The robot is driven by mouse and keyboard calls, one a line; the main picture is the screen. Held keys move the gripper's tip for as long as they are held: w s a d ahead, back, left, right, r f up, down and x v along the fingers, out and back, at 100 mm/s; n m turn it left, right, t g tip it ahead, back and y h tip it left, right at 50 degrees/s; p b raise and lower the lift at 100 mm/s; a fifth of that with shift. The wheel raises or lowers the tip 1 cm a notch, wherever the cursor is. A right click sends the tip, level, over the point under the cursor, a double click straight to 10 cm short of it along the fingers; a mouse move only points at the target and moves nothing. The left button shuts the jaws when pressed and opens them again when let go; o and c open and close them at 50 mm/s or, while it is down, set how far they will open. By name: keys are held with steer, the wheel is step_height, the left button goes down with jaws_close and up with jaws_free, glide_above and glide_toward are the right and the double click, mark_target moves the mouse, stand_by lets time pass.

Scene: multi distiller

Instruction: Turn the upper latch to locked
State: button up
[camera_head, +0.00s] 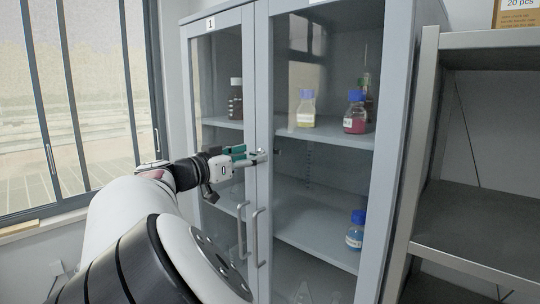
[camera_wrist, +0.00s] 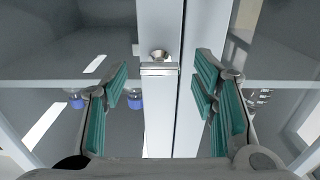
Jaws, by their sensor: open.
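The upper latch is a small metal fitting on the frame of the cabinet doors, at the seam between them. In the wrist view the latch (camera_wrist: 160,65) shows as a round knob above a flat metal bar. My gripper (camera_wrist: 160,88) is open, with its teal finger pads on either side of the latch and apart from it. In the head view my gripper (camera_head: 250,157) is at the door seam at mid height, and it partly hides the latch. The grey cabinet (camera_head: 262,90) has two glass doors, and both look shut.
Two vertical door handles (camera_head: 257,238) sit below my gripper. Bottles stand on shelves behind the glass, including a yellow one (camera_head: 306,110) and a blue one (camera_head: 355,232). An open metal shelf (camera_head: 470,215) stands at right, and a window (camera_head: 80,100) at left.

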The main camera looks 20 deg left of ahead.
steer(key=shift+w+d, duration=0.15)
steer(key=shift+w, duration=0.15)
steer(key=c, duration=1.2)
steer(key=shift+o, duration=0.2)
